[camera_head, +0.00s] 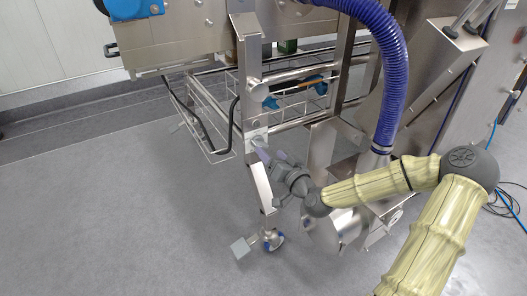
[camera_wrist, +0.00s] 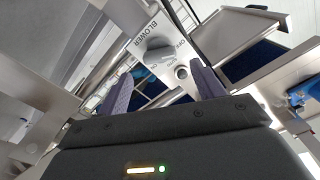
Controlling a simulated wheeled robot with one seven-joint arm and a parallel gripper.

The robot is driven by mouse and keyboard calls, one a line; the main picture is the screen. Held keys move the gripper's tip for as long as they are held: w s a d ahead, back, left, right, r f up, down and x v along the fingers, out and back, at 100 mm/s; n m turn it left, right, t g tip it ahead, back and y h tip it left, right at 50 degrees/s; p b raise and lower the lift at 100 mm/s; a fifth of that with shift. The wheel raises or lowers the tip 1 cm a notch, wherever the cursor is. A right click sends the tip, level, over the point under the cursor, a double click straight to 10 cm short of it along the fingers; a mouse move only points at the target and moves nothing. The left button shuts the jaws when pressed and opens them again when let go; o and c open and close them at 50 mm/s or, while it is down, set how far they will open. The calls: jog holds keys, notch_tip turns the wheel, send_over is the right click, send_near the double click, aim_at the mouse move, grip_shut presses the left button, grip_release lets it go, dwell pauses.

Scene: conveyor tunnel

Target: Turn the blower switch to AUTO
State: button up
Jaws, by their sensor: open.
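The blower switch is a grey knob (camera_wrist: 162,54) on a small metal plate (camera_wrist: 142,24) lettered BLOWER, with OFF printed to the right of the knob.
A round metal fitting (camera_wrist: 181,72) sits just below the knob. In the head view, a wire basket (camera_head: 205,125) is left of the steel leg (camera_head: 250,85). A blue hose (camera_head: 392,75) hangs at right above my arm. The grey floor (camera_head: 90,215) at left is clear.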

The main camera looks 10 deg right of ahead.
aim_at(264, 146)
jog(key=b+x, duration=0.1)
jog(key=x, duration=0.3)
jog(key=shift+w+f+b, duration=0.15)
jog(key=shift+w+b, duration=0.05)
jog(key=shift+b, duration=0.1)
jog(key=shift+w+a, duration=0.3)
jog(key=shift+w, duration=0.25)
jog(key=c, duration=1)
